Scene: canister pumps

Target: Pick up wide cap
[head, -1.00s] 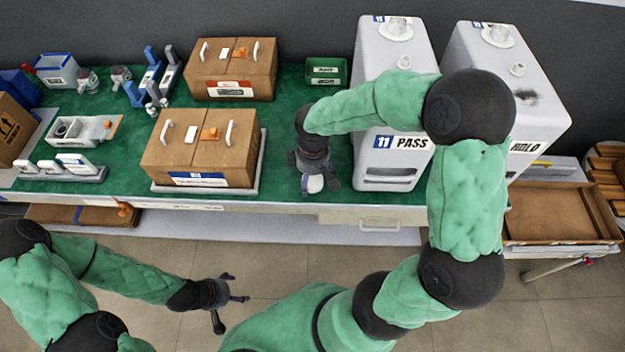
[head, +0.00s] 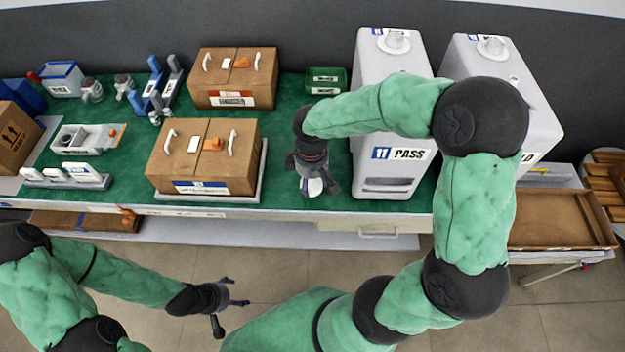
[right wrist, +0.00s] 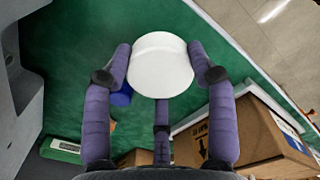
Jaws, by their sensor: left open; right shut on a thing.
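The wide cap is a white round disc (right wrist: 160,65) between the fingers of my right gripper in the right wrist view. In the head view the white cap (head: 315,187) shows small under the right gripper (head: 314,178), near the front edge of the green bench top. The right gripper is shut on the cap, with fingers on its left and right sides and a third finger below it in the wrist picture. My left gripper (head: 228,300) is open and empty, over the floor in front of the bench.
A cardboard box with handles (head: 172,172) stands left of the right gripper. A white canister (head: 378,185) marked PASS stands right of it, with another canister (head: 545,110) beyond. A brown tray (head: 550,215) is at right.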

